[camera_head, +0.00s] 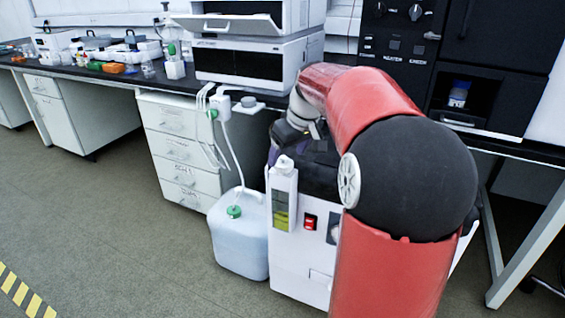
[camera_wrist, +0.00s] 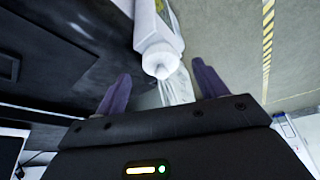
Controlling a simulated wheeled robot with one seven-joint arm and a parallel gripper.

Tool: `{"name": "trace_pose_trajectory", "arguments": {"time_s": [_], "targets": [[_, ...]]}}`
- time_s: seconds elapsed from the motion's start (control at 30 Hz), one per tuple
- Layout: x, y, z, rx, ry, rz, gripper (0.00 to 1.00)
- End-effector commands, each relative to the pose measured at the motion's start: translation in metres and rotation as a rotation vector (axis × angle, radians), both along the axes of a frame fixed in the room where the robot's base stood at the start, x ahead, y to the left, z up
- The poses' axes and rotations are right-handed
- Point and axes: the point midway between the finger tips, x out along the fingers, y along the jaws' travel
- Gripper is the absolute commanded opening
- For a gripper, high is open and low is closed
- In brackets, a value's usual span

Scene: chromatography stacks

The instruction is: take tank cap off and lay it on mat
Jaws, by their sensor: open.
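The tank (camera_head: 240,246) is a pale, translucent canister on the floor in front of the bench, in the head view. A green cap (camera_head: 234,211) sits on its top with a white tube rising from it. My gripper (camera_wrist: 163,86) is open, with two purple fingers apart in the wrist view. In the head view it is mostly hidden by my arm, above and to the right of the tank. I cannot clearly make out the green cap in the wrist view. A pale pad (camera_head: 238,109) lies at the bench edge; I cannot tell if it is the mat.
A white unit with a yellow-green panel (camera_head: 281,205) stands right of the tank; a similar white part (camera_wrist: 158,40) shows beyond my fingers. White drawers (camera_head: 180,150) stand behind the tank. Tubes (camera_head: 207,130) hang from the bench. Floor (camera_head: 120,240) left of the tank is clear.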

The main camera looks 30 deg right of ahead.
Motion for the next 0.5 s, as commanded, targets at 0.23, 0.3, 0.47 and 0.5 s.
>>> {"name": "trace_pose_trajectory", "arguments": {"time_s": [0.23, 0.3, 0.47, 0.5], "targets": [[0.009, 0.002, -0.022, -0.001, 0.000, -0.001, 0.72], [0.009, 0.002, -0.022, -0.001, 0.000, -0.001, 0.72], [0.009, 0.002, -0.022, -0.001, 0.000, -0.001, 0.68], [0.009, 0.002, -0.022, -0.001, 0.000, -0.001, 0.62]]}}
